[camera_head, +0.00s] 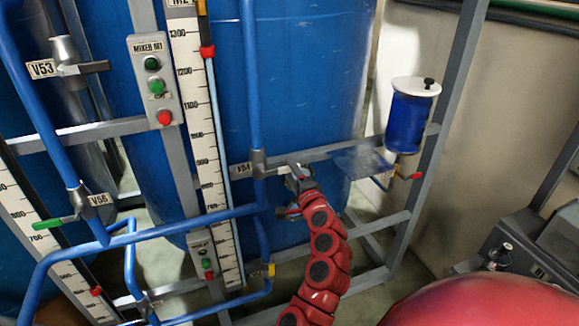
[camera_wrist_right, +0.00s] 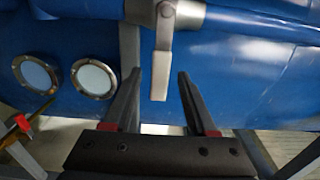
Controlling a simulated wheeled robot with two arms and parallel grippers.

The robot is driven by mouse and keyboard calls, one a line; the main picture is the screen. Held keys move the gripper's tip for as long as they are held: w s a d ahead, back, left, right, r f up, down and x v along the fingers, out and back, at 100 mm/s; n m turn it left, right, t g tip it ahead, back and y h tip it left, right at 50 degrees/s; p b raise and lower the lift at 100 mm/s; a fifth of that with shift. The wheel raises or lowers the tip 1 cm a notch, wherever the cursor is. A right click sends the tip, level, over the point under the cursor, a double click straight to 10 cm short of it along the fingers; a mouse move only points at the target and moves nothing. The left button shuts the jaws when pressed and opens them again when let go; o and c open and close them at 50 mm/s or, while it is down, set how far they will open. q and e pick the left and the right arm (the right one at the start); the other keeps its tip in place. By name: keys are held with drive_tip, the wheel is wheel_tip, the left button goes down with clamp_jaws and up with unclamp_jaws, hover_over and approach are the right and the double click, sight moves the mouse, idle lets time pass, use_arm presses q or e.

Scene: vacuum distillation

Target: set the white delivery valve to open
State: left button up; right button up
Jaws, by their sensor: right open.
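A pale grey-white valve (camera_head: 258,163), with a V54 tag (camera_head: 242,170) beside it, sits on a vertical blue pipe. Its pale lever (camera_wrist_right: 162,65) shows in the wrist view, standing across the line of the pipe. In the head view the lever points right, toward my right gripper (camera_head: 294,177), which partly hides its end. In the wrist view my right gripper (camera_wrist_right: 160,80) is open, with the lever's free end between its two dark fingers. I see a gap on both sides; contact is not visible. My left gripper is not in view.
Another grey-handled valve, V53 (camera_head: 68,58), is at upper left, and green-handled V56 (camera_head: 75,206) is at lower left. A red-handled valve (camera_head: 412,176) sits under a blue vessel (camera_head: 408,120) at right. Grey frame bars and blue pipes surround the gripper.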

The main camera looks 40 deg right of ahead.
drive_tip(key=shift+x, duration=0.9)
drive_tip(key=shift+d, duration=0.1)
clamp_jaws()
idle(0.8)
